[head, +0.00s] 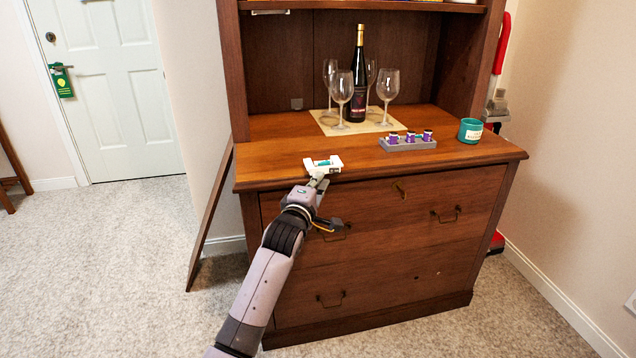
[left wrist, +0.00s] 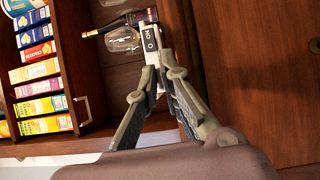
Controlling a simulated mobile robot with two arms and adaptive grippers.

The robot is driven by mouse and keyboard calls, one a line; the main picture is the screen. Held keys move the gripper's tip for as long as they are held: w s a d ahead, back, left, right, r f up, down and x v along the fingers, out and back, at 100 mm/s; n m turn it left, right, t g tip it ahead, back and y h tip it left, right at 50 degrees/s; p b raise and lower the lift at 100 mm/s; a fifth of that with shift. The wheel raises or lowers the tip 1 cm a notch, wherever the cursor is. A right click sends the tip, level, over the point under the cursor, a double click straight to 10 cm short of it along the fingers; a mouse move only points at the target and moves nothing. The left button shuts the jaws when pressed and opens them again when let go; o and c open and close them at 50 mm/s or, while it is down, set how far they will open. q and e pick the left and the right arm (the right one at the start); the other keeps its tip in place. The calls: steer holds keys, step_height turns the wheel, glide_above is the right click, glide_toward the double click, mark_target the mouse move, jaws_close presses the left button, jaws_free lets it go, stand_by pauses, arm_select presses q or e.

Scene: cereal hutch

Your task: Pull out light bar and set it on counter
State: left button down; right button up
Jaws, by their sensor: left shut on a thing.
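My left gripper (head: 319,177) reaches the front edge of the wooden counter (head: 270,165) from below. It is shut on a small white light bar (head: 335,161) with a green patch. In the left wrist view my left gripper (left wrist: 157,70) pinches the near end of the light bar (left wrist: 151,40), which shows dark lettering on its face. In the head view the bar appears at the counter's front left edge; I cannot tell whether it touches the top. My right gripper is not in view.
A wine bottle (head: 358,85) and several glasses (head: 388,83) stand on a beige mat (head: 330,125). A white fixture (head: 270,12) is under the shelf. The counter's left part is clear.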

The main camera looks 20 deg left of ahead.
arm_select(q)
steer(key=c, duration=1.7)
jaws_free()
steer(key=o, duration=0.3)
steer(key=shift+o, duration=0.2)
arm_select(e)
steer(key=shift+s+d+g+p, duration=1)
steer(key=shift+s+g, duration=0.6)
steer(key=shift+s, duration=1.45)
arm_select(q)
steer(key=s+p, duration=0.3)
steer(key=s, duration=0.4)
steer(key=shift+d, duration=0.2)
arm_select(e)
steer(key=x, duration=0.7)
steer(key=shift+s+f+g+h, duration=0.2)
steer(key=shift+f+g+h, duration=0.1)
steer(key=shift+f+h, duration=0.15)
